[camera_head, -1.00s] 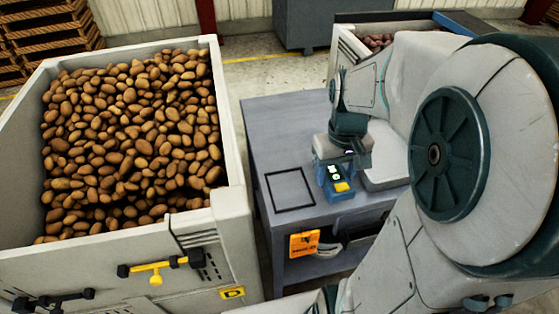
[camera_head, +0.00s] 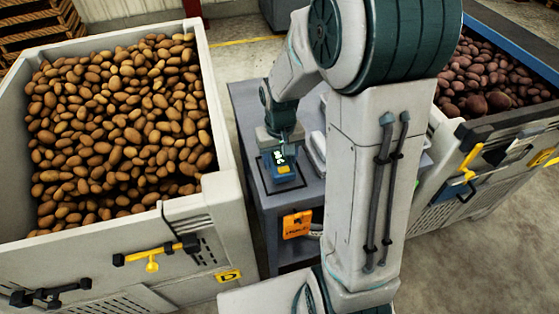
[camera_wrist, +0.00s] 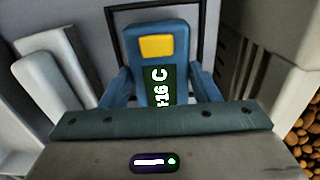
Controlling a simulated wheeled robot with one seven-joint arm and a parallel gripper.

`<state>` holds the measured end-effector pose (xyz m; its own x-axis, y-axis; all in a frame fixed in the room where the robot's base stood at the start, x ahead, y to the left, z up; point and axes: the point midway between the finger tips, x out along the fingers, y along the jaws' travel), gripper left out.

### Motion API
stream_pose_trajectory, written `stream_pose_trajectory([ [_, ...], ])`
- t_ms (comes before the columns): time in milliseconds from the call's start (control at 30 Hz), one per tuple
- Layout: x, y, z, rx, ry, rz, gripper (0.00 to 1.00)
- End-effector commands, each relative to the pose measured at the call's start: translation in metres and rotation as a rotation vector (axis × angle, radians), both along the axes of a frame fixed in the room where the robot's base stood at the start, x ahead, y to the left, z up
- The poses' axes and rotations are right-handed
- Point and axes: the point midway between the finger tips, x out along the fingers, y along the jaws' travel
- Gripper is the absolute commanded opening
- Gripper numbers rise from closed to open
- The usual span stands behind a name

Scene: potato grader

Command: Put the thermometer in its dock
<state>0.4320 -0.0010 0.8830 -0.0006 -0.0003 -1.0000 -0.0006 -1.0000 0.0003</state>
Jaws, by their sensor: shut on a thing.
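The thermometer (camera_head: 283,167) is a blue handheld unit with a yellow button and a lit display. My gripper (camera_head: 281,151) is shut on it from above, in the middle of the head view. In the wrist view the thermometer (camera_wrist: 158,62) shows between the fingers of my gripper (camera_wrist: 160,88), its yellow button and "C" reading visible. A black square outline (camera_wrist: 202,35) on the grey table lies around and under it. I cannot tell whether the thermometer touches the table.
The grey table (camera_head: 243,98) stands between a crate of brown potatoes (camera_head: 222,140) on the left and a crate of dark reddish potatoes (camera_head: 440,128) on the right. A light grey object (camera_head: 316,150) lies close to the thermometer's right.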

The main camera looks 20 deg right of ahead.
Motion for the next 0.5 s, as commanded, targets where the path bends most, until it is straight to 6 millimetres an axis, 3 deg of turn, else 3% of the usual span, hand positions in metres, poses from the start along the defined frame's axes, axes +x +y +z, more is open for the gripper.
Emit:
stream_pose_trajectory([
  [133, 0.0, 0.0, -0.016, 0.001, 0.001, 0.0, 0.26],
  [500, 0.0, 0.0, -0.021, 0.0, -0.001, 0.0, 0.26],
])
